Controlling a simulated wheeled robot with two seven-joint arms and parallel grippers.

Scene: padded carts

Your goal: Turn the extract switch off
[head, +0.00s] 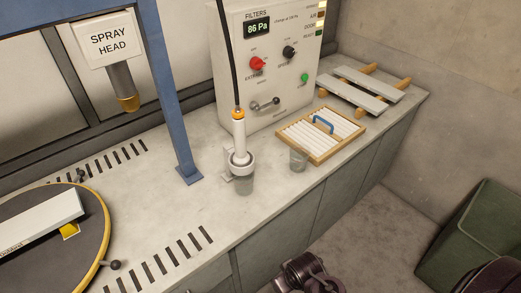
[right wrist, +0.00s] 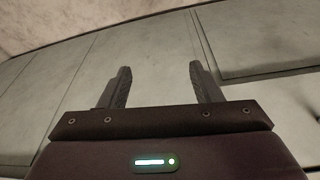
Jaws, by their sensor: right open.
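The extract switch (head: 257,64) is a red knob on the front of a pale control box (head: 232,42), with a label that seems to read "EXTRACT" below it. Its setting is too small to read. My right gripper (right wrist: 161,85) shows in the right wrist view with its two dark fingers apart and nothing between them. Grey cabinet panels lie beyond the fingers. In the head view a dark arm part of mine is at the bottom edge, low in front of the counter and well away from the switch. My left gripper is not in view.
A black knob (head: 289,52), a green button (head: 304,79) and a lever (head: 265,104) share the box front. A white wand (head: 239,135) with a black hose stands before it. A clear cup (head: 299,158) and a slatted tray (head: 346,138) are on the counter to the right.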

